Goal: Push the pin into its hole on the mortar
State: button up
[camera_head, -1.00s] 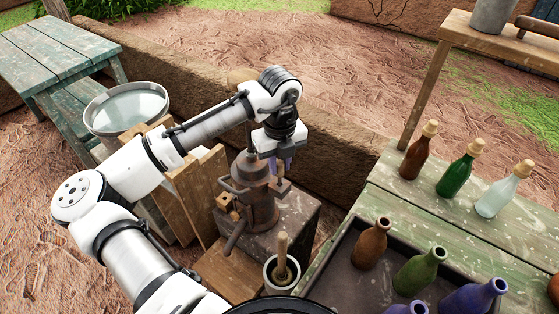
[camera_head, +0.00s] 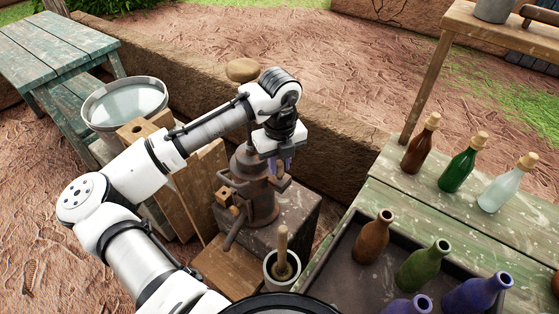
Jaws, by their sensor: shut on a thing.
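A dark rusty metal mortar (camera_head: 256,203) with a rounded body and side fittings stands upright on a grey-brown block. A small wooden piece (camera_head: 225,195) and a lever show on its left side. My gripper (camera_head: 281,172) points down at the mortar's upper right side, its purplish fingers close to or touching a fitting there. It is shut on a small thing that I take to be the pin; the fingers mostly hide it. The hole is not visible from here, and I cannot tell whether the pin is in it.
A cup with a pestle (camera_head: 282,255) stands in front of the block. Wooden boards (camera_head: 200,185) lean at left, near a round basin (camera_head: 125,103). A green table (camera_head: 400,205) with several bottles and a tray is at right. A low mud wall (camera_head: 330,145) runs behind.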

jog(key=shift+f+b, duration=0.45)
jog(key=shift+f, duration=0.35)
jog(key=o, duration=0.9)
jog(key=shift+r, duration=0.1)
jog(key=shift+o, duration=0.2)
notch_tip(320, 180, up, 14)
jog(key=b, duration=0.2)
